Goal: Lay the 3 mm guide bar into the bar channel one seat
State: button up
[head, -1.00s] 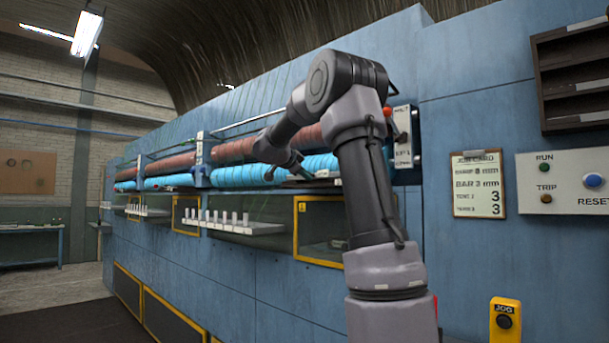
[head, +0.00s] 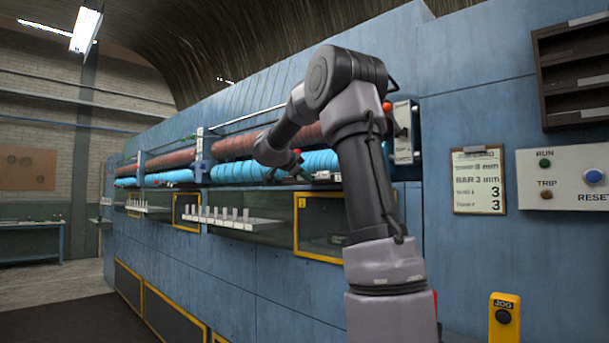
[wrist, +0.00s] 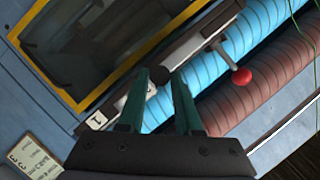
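My gripper (wrist: 160,76) points at the channel strip on the machine front, its two teal fingers apart. A dark round knob sits between the fingertips; I cannot tell whether they press on it. A long grey bar-like strip (wrist: 196,38) runs diagonally past the fingertips, below the blue roller; I cannot tell the guide bar from its channel here. A pale block with a dark mark lies beside the left finger. A plate marked 1 (wrist: 97,121) is at the strip's lower end. In the head view my gripper (head: 296,172) is small at the blue roller, partly hidden by my arm.
A red ball lever (wrist: 241,76) stands right of the fingers, across the blue roller (wrist: 216,62). A brown-red roller (wrist: 262,90) lies beyond. A yellow-framed window (head: 322,225) is below the strip.

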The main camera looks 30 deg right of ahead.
jog(key=o, duration=0.4)
jog(key=shift+a, duration=0.1)
jog(key=v, duration=1)
jog(key=shift+s+a, duration=0.2)
jog(key=shift+a, duration=0.05)
jog(key=shift+r, duration=0.15)
